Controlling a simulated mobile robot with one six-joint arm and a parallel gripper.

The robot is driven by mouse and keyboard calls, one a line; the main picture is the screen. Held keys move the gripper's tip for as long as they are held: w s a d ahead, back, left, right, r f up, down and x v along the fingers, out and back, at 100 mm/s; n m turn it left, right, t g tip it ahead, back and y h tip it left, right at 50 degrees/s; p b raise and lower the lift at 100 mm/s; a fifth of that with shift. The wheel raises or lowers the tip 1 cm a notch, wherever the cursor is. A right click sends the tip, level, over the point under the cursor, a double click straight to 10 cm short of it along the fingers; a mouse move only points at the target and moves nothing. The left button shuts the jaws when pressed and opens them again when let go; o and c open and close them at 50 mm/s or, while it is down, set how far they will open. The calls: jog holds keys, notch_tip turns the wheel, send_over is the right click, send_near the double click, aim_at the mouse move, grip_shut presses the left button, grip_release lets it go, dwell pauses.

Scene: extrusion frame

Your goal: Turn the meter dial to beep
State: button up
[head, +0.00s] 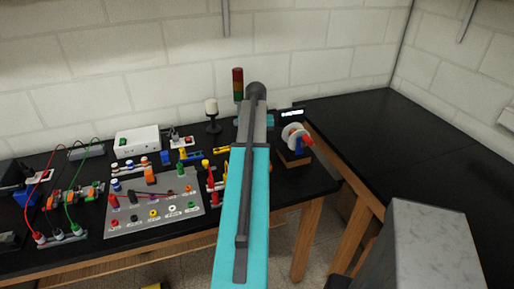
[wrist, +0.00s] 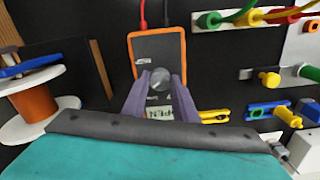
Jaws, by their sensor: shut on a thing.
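The meter (wrist: 158,48) has an orange rim and a dark face, and it lies upside down in the wrist view. Its grey round dial (wrist: 160,84) is at the middle of the face. My gripper (wrist: 161,77) has purple-grey fingers that reach over the meter and are shut on the dial, one on each side. The meter's pale screen (wrist: 158,113) shows between the fingers, too small to read. The dial's pointer setting cannot be made out. In the head view my teal arm hides the meter and the gripper.
A spool (wrist: 36,103) stands left in the wrist view. Yellow clips (wrist: 214,117) and several colored plugs lie right. In the head view a grey jack panel (head: 155,214) sits left; the right bench (head: 400,140) is clear.

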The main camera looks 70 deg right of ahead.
jog(key=m, duration=1.3)
dwell(0.4)
jog(key=o, duration=1.1)
jog(key=shift+r, duration=0.15)
jog(key=shift+r+b, duration=1.75)
jog(key=shift+r, duration=5)
